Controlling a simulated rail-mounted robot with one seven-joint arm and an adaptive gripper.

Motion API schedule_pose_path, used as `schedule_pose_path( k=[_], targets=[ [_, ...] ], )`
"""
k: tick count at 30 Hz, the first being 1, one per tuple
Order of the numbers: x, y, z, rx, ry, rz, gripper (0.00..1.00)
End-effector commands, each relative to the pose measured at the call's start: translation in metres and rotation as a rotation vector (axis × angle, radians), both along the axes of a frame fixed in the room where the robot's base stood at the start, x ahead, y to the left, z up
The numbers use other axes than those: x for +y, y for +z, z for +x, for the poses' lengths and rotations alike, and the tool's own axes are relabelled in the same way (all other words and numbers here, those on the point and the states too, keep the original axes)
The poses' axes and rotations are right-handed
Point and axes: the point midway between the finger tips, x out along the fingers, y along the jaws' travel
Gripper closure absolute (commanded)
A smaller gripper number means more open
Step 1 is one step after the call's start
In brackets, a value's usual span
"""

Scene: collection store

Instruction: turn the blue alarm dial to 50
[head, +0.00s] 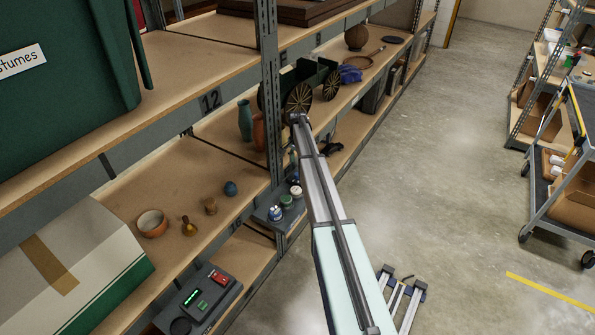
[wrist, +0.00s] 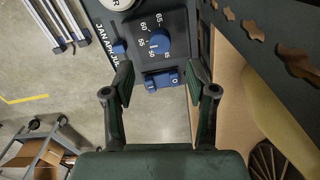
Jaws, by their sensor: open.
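The blue alarm dial (wrist: 160,43) is a round knob on a dark control panel (wrist: 182,20) in the wrist view. White numbers ring it; 65, 60, 55 and 50 look readable. A small pale mark shows on the knob's left side, but its exact reading is too small to tell. My gripper (wrist: 160,66) is open and empty. Its two dark fingers are spread to the left and right, just below the dial in the picture. Whether they touch the panel cannot be told. In the head view my arm hides the gripper and the dial.
A blue rocker switch (wrist: 161,80) sits below the dial between the fingers. A blue slider (wrist: 119,47) beside month labels lies to the left, and a round white gauge (wrist: 118,3) above. The shelf (head: 180,170) holds small objects. The aisle floor (head: 445,150) is clear.

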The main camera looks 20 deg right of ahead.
Motion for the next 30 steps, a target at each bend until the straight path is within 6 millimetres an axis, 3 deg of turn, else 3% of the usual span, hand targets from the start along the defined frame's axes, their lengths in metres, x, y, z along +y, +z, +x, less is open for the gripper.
schedule_pose_path(
  k=[6, 12, 25, 26, 30],
  targets=[
    [0.0, -0.039, 0.0, 0.001, 0.0, 0.001, 0.43],
    [0.0, -0.063, 0.0, 0.001, 0.001, 0.0, 0.43],
    [0.0, -0.072, 0.0, 0.0, 0.001, 0.0, 0.43],
    [0.0, -0.072, 0.0, 0.0, 0.001, 0.0, 0.5],
    [0.0, -0.072, 0.0, 0.0, 0.001, 0.0, 1.0]
  ],
)
